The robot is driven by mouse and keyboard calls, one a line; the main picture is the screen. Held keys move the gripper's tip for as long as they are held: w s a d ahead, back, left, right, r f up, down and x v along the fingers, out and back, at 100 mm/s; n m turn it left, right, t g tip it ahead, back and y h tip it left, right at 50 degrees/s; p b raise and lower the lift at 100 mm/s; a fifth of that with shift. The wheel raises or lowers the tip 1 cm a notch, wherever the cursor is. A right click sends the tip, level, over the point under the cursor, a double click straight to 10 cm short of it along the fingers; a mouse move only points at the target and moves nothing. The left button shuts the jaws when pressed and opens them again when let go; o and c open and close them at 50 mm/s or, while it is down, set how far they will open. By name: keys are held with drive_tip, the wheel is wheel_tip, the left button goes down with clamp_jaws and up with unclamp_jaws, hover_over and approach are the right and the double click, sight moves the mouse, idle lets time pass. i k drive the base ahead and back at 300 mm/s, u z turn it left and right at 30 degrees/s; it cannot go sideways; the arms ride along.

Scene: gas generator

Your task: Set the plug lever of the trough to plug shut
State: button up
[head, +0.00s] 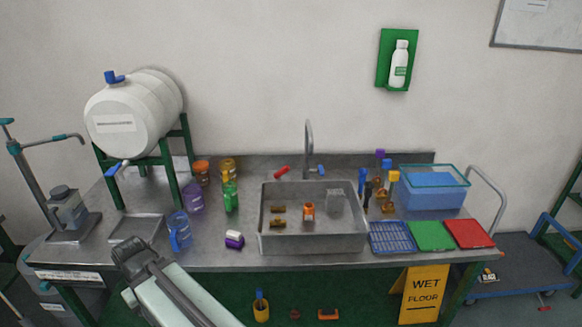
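The trough (312,246) is a grey metal basin set in the middle of the steel counter. A tall curved tap (308,145) stands behind it. A small red handle (282,171) lies or sticks out left of the tap's foot, and a small blue handle (320,170) is to its right. I cannot tell which of them is the plug lever, nor how the plug stands. Inside the trough are an orange-labelled bottle (308,211), two brownish pieces and a clear beaker (334,203). Part of my arm shows at the lower left, in front of the counter; my gripper's fingers are not visible.
A blue jug (179,232), a purple-and-white item (234,240) and several bottles stand left of the trough. Right of it are bottles, a blue rack (392,237), green and red trays and a blue tub (430,191). A yellow wet-floor sign (424,294) stands below.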

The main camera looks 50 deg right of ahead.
sight(283, 171)
drive_tip(key=i, duration=0.95)
drive_tip(key=u, duration=0.05)
